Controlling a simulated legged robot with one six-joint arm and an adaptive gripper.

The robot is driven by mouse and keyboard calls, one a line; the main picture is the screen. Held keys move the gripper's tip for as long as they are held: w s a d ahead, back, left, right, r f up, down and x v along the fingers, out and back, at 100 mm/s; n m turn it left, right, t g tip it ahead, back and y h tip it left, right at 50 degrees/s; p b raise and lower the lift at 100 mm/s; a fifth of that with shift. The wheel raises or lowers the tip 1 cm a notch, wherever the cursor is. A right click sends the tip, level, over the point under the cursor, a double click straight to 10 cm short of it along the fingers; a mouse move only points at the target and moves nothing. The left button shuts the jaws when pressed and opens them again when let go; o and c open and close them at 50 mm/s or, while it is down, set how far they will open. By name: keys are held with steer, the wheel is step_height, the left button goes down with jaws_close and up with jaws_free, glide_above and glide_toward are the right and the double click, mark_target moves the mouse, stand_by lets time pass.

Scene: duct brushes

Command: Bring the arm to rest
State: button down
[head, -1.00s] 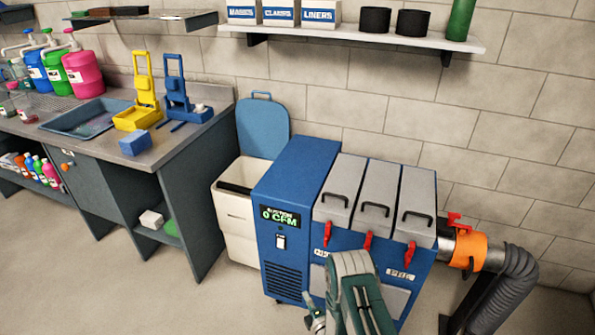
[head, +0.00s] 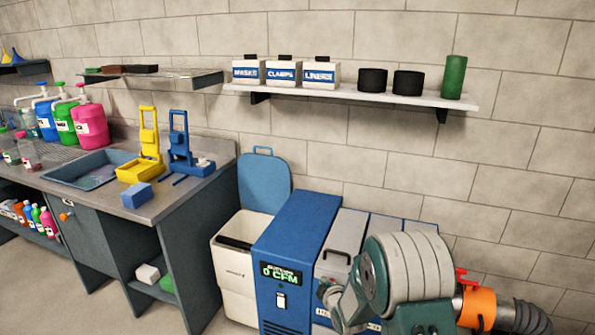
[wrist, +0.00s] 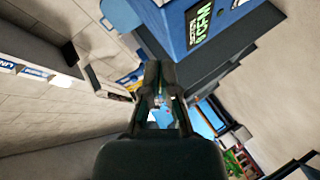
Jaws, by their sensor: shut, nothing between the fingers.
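My arm (head: 405,270) is folded up at the lower right of the head view, in front of the blue duct machine (head: 292,240). It hides much of the machine's right side. My gripper's fingers cannot be made out in the head view. In the wrist view my gripper (wrist: 158,72) has its fingers together and nothing between them. The machine's front with its display also shows at the top of the wrist view (wrist: 215,25).
A white bin (head: 232,268) with a raised blue lid stands left of the machine. Left of that is the sink bench (head: 190,185). A wall shelf (head: 350,97) holds boxes and canisters above. An orange collar (head: 478,307) joins the duct hose at the right.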

steer(key=s+d+r+m+g+h, duration=0.1)
steer(key=s+d+r+m+g, duration=0.2)
steer(key=s+r, duration=0.45)
steer(key=s+d+r+m+h, duration=0.25)
steer(key=s+r+m, duration=0.2)
steer(key=r, duration=0.65)
steer(key=s+d+r+m+g, duration=0.1)
steer(key=s+r+m+g, duration=0.1)
steer(key=s, duration=1.1)
steer(key=s+d+r+m+g, duration=0.1)
steer(key=s+r+m, duration=0.3)
steer(key=s, duration=1)
steer(key=shift+d+m+g, duration=0.15)
steer(key=shift+m+g, duration=0.65)
steer(key=shift+m, duration=0.25)
steer(key=shift+y, duration=0.25)
